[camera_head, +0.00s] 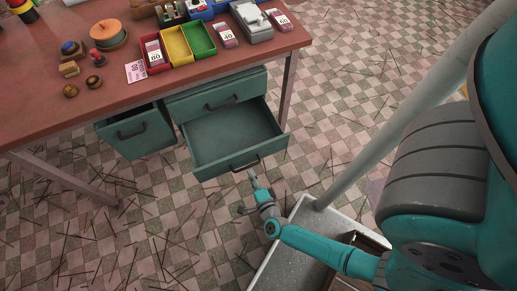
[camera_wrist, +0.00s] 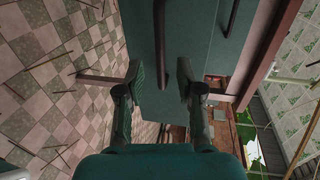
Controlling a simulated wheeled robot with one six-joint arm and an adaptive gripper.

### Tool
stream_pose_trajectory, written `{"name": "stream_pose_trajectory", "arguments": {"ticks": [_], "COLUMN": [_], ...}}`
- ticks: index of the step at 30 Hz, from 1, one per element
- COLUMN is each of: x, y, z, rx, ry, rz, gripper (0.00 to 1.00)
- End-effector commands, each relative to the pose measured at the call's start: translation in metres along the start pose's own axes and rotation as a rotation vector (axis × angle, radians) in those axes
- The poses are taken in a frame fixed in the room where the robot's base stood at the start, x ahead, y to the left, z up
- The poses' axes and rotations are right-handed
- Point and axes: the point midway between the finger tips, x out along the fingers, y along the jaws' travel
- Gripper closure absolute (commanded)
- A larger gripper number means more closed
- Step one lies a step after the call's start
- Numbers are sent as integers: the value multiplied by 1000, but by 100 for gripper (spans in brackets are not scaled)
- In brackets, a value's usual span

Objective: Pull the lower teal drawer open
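The lower teal drawer (camera_head: 232,137) is pulled out from under the table, and its inside looks empty. Its dark bar handle (camera_head: 245,167) is on the front panel. My gripper (camera_head: 253,178) is just in front of that handle, near its right part. In the wrist view, the two fingers of my gripper (camera_wrist: 161,72) are spread apart. The dark handle (camera_wrist: 160,45) shows between them, with gaps on both sides. Whether the fingertips reach around the handle is hard to tell.
The upper teal drawer (camera_head: 225,97) is shut above, and a teal cabinet (camera_head: 140,132) stands to the left. The tabletop (camera_head: 110,110) holds coloured bins (camera_head: 178,45), price cards and small wooden items. Thin sticks (camera_head: 75,240) litter the checkered floor.

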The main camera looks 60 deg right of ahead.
Motion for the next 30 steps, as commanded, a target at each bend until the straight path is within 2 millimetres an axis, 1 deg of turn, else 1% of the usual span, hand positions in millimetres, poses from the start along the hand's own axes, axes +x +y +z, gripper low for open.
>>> {"name": "stream_pose_trajectory", "arguments": {"ticks": [4, 14, 24, 30], "x": [-16, -40, -57, -62], "y": [0, 0, 0, 0], "z": [1, 1, 1, 0], "rx": [-2, -2, 0, 0], "ry": [-5, -5, -4, -1], "rz": [2, 1, 0, 1], "gripper": [63, 63, 63, 63]}}
